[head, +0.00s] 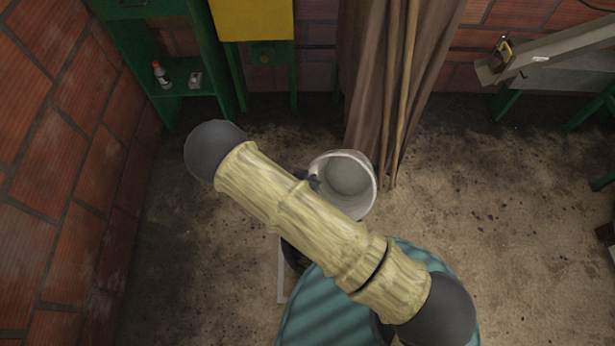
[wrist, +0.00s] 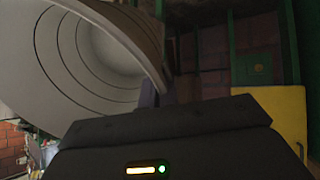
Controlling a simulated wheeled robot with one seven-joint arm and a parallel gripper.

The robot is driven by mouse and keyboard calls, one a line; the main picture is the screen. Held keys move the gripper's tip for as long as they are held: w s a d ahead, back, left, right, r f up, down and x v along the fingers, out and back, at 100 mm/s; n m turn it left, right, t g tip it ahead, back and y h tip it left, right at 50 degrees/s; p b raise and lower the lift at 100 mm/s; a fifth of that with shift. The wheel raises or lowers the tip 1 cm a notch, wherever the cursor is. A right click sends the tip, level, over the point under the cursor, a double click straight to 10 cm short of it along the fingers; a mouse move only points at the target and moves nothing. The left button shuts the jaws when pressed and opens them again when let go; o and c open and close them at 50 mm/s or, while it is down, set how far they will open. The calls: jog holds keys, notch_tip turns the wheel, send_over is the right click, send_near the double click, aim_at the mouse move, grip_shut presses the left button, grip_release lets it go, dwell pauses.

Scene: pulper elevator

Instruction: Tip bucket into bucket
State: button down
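A white bucket (head: 350,178) is in the middle of the head view, its open mouth showing and its inside looking empty. In the wrist view the bucket (wrist: 60,60) fills the upper left, tilted, with ringed inner walls. My gripper (head: 314,181) is at the bucket's left rim, mostly hidden behind my arm. In the wrist view a grey finger (wrist: 149,95) meets the rim, and the gripper appears shut on it. A dark round container (head: 292,257), perhaps the other bucket, shows only partly below my arm; its contents cannot be made out.
A green shelf (head: 180,88) with a small bottle (head: 160,75) stands at the back left, beside a yellow box (head: 252,18). Brown cloth (head: 372,70) and poles hang behind the bucket. A sloping trough (head: 550,55) is at the back right.

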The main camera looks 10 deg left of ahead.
aim_at(347, 154)
jog(key=g+p, duration=0.1)
jog(key=w+g+p, duration=0.1)
jog(key=g+y+p, duration=0.1)
jog(key=g, duration=0.1)
jog(key=shift+w+d+r+p, duration=0.15)
jog(key=shift+w+r+p, duration=0.1)
jog(key=shift+p, duration=0.15)
jog(key=shift+s+f+n+g+y, duration=0.15)
jog(key=shift+s+f+g+y, duration=0.1)
jog(key=shift+f+g, duration=0.95)
jog(key=shift+s+f+n+g+y, duration=0.15)
jog(key=shift+f+g+y, duration=0.1)
jog(key=shift+f+g, duration=0.95)
jog(key=shift+r, duration=0.2)
jog(key=w+d+r, duration=0.2)
jog(key=d+r, duration=0.1)
jog(key=w+d+r, duration=0.3)
jog(key=r, duration=0.1)
jog(key=w+d+r, duration=0.2)
jog(key=d+r, duration=0.1)
jog(key=r, duration=0.1)
jog(key=shift+w+d+r, duration=0.1)
jog(key=shift+w+d, duration=0.05)
jog(key=w+d+r, duration=0.1)
jog(key=d+r, duration=1.2)
jog(key=d, duration=0.3)
jog(key=shift+n, duration=0.3)
jog(key=shift+w+a, duration=0.1)
jog(key=shift+w, duration=0.05)
